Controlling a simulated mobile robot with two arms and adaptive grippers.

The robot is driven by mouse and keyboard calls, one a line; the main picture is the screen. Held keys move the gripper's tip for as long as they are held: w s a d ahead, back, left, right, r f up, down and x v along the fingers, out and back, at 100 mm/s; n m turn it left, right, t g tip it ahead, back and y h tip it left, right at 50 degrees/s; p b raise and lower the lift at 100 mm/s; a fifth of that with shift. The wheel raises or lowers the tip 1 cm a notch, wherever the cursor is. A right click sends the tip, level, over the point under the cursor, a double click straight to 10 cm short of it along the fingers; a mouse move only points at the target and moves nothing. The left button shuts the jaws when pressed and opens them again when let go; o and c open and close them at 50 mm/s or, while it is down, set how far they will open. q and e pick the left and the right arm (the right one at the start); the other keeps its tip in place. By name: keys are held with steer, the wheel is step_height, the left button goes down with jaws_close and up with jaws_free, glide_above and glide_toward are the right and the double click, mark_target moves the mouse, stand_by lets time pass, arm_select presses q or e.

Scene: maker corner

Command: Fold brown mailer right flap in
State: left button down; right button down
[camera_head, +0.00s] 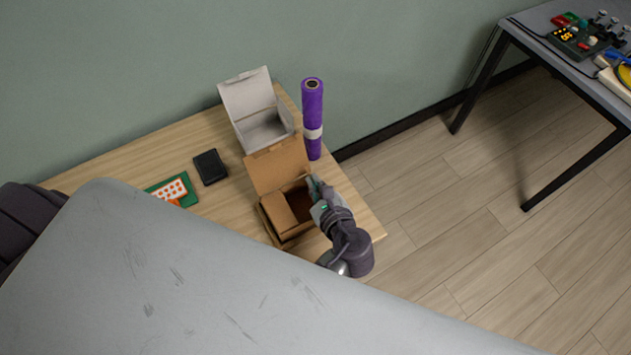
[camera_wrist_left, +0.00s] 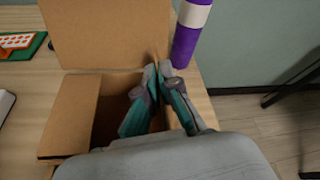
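The brown mailer (camera_head: 268,223) is an open cardboard box near the front right of the wooden table. Its lid (camera_head: 277,166) stands up at the back; the lid also fills the upper left of the left wrist view (camera_wrist_left: 105,35). Its left flap (camera_head: 284,213) leans inward over the dark opening. Its right flap is mostly hidden by my left gripper (camera_head: 313,183); a thin edge of it shows in the left wrist view (camera_wrist_left: 155,57). My left gripper's fingers (camera_wrist_left: 159,68) straddle that flap, with the tips close together on it. My right gripper is not in view.
A purple roll (camera_head: 312,115) stands upright just behind the mailer's right side. An open white box (camera_head: 247,97) is behind the lid. A black wallet-like item (camera_head: 210,167) and a green board (camera_head: 187,184) lie left. The table's right edge is close.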

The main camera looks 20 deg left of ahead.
arm_select(q)
steer(key=shift+s+f, duration=0.1)
steer(key=shift+s+a+f+n+t+b, duration=0.2)
steer(key=shift+a+n+t+b, duration=0.1)
steer(key=shift+n+t, duration=0.3)
steer(key=shift+s+a+f+n+h+b, duration=0.1)
steer(key=shift+s+f+n+h+b, duration=0.15)
steer(key=shift+n+b, duration=0.3)
steer(key=shift+s+a+f+n+t+h+b, duration=0.1)
steer(key=shift+s+f+n+t+h+b, duration=0.1)
steer(key=shift+n+t+b, duration=0.4)
steer(key=shift+s+a+f+n+t+h+b, duration=0.1)
steer(key=shift+f+n+t+b, duration=0.15)
steer(key=shift+n+b, duration=0.65)
steer(key=shift+r, duration=0.1)
steer(key=c, duration=1.9)
jaws_free()
steer(key=o, duration=0.5)
